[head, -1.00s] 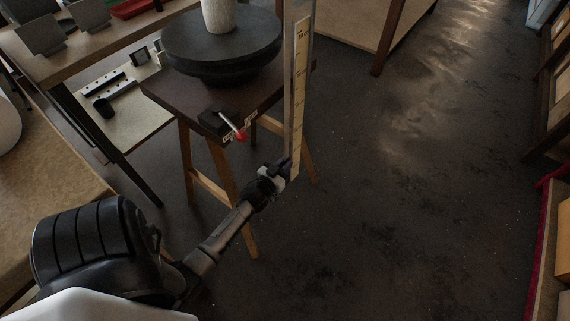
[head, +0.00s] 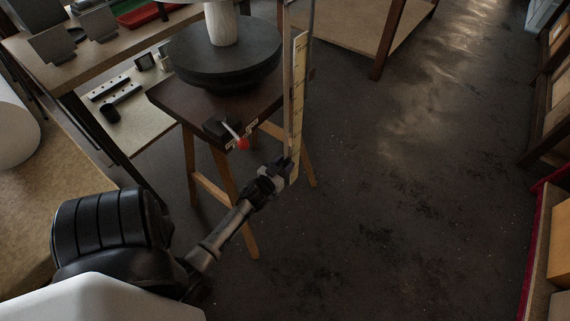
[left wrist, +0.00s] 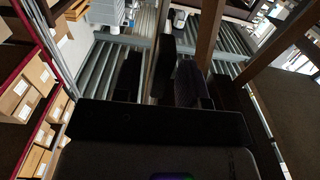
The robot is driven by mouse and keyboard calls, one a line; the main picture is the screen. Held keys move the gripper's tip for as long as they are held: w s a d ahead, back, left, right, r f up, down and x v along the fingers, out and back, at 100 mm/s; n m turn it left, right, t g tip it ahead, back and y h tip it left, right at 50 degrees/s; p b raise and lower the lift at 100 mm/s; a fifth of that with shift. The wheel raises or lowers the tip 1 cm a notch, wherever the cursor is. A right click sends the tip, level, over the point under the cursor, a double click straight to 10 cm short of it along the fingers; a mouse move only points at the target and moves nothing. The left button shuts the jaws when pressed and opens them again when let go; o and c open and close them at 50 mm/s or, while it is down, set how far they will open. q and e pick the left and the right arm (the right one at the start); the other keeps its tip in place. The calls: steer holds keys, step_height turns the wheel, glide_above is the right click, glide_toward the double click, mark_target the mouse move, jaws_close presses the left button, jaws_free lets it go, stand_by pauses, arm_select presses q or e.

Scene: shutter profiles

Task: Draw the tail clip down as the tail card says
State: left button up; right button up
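A tall upright rail (head: 288,80) with a pale marked scale strip (head: 298,100) stands at the right edge of a dark stool. A small dark piece, possibly the tail clip (head: 287,163), sits near the strip's lower end. My left gripper (head: 277,172) is at that piece, close against the rail. In the left wrist view dark fingers (left wrist: 158,78) stand apart, with a dark block and a thin upright between or just beyond them. I cannot tell whether they grip it. Small white labels show on the stool's edge; no writing is legible. My right gripper is not in view.
The stool (head: 180,101) carries a dark round turntable (head: 225,65) and a red-knobbed lever (head: 241,141). Benches stand at the left and back. Shelving with boxes (head: 560,245) is at the far right. The floor right of the rail is clear.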

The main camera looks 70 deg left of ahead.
arm_select(q)
steer(key=shift+s+d, duration=0.1)
steer(key=shift+s, duration=0.1)
steer(key=p+v, duration=0.5)
steer(key=v, duration=0.8)
steer(key=shift+s+p, duration=0.15)
steer(key=shift+p, duration=0.15)
steer(key=shift+d+r, duration=0.1)
